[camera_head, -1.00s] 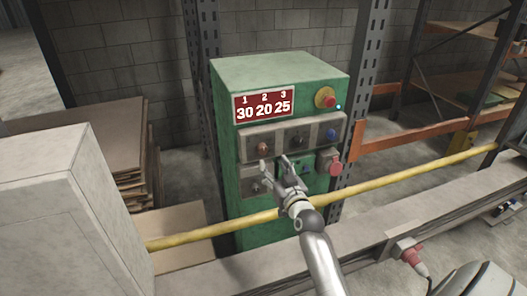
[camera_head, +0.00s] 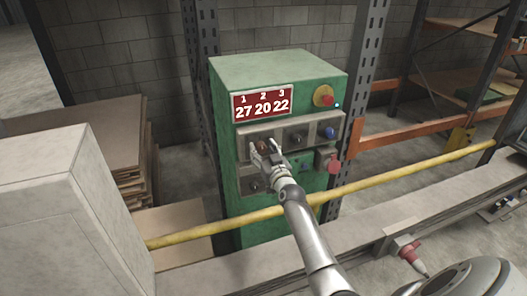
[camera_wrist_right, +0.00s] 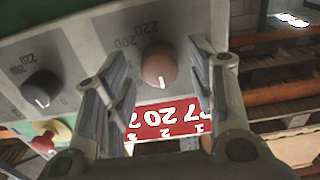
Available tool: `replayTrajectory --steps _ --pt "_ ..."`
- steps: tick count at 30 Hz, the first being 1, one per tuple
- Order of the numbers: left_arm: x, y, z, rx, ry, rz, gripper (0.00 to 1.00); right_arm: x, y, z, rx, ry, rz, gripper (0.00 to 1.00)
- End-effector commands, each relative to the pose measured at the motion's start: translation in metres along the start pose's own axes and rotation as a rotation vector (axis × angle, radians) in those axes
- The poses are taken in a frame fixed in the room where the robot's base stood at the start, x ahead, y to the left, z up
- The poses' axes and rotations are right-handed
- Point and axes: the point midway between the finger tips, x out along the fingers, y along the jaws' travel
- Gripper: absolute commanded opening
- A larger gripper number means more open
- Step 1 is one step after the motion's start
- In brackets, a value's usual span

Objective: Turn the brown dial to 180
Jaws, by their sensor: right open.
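The brown dial (camera_wrist_right: 159,65) is a round reddish-brown knob on the grey panel of the green cabinet (camera_head: 228,190). In the wrist view its white mark points down the picture, and the numbers 200 and 220 show beside it. My right gripper (camera_head: 264,149) is open in front of the dial, with one finger on each side. In the wrist view both fingers look apart from the knob. In the head view the gripper partly hides the dial. The red display (camera_head: 262,104) reads 27, 20, 22 under 1, 2, 3. My left gripper is not in view.
A black dial (camera_wrist_right: 41,88) sits beside the brown one. A red button on a yellow base (camera_head: 324,95) is at the cabinet's upper right. A yellow rail (camera_head: 370,186) crosses in front, below my right arm. A pale box (camera_head: 75,215) stands at left.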

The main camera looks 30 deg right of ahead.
Motion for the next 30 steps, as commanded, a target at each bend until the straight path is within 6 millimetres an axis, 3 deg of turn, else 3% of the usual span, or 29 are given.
replayTrajectory --steps 3,13,23,30 --pt "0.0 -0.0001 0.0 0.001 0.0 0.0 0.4 -0.0001 0.0 -0.0001 0.0 0.0 0.0 0.48" --pt "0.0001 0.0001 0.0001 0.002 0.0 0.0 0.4 -0.0003 -0.0001 0.0 0.001 0.0 0.0 0.06" --pt "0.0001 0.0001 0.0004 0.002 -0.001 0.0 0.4 -0.0003 0.0 0.0 0.047 0.0 0.0 0.06" --pt "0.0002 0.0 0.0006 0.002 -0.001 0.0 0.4 -0.0002 0.0003 0.0 0.194 0.0 -0.001 0.06"
